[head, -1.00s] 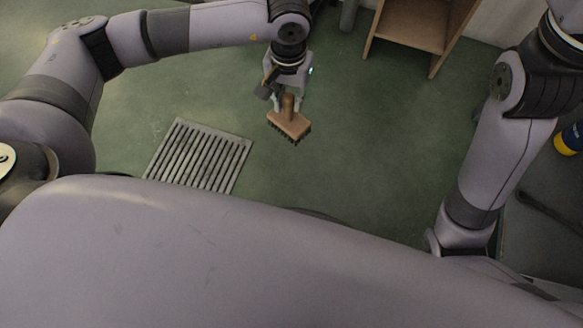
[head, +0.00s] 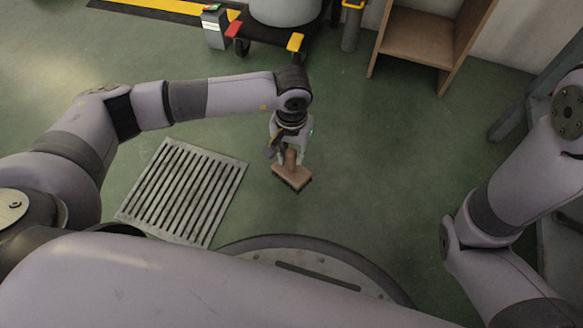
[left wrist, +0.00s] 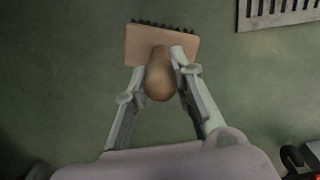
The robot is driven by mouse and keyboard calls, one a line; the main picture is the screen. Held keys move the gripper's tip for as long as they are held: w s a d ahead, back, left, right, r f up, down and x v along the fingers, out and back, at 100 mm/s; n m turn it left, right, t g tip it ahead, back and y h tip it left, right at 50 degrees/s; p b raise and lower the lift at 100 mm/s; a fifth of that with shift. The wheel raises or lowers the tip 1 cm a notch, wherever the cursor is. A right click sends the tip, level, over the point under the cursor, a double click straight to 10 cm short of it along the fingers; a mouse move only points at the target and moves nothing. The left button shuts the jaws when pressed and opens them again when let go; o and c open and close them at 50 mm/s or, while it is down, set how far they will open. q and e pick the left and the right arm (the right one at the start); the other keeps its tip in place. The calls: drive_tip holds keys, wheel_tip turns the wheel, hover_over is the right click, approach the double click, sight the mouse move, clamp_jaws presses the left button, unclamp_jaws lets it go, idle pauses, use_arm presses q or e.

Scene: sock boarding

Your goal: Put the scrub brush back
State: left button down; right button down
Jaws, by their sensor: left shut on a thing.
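The scrub brush (head: 293,176) has a brown wooden block, a round handle and dark bristles. My left gripper (head: 290,150) is shut on its handle and holds the brush with the block hanging below the fingers, over the green floor. In the left wrist view the brush block (left wrist: 140,46) shows beyond the fingertips, and the handle (left wrist: 159,78) sits between the two fingers of the left gripper (left wrist: 160,72). My right arm is at the right of the head view, but its gripper is out of the picture.
A slotted metal floor grate (head: 185,190) lies left of the brush. A wooden shelf unit (head: 420,40) stands at the back right. A wheeled dark base with a pale drum (head: 285,10) and a grey bin (head: 215,30) are at the back. The floor around the brush is clear.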

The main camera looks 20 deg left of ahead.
sight(291, 164)
use_arm(q)
drive_tip(key=shift+f+b, duration=1.3)
drive_tip(key=shift+f, duration=1)
drive_tip(key=shift+f, duration=0.15)
drive_tip(key=c, duration=1.4)
unclamp_jaws()
drive_tip(key=shift+o, duration=0.2)
wheel_tip(291, 164, up, 12)
drive_tip(key=p, duration=0.8)
drive_tip(key=shift+r, duration=0.2)
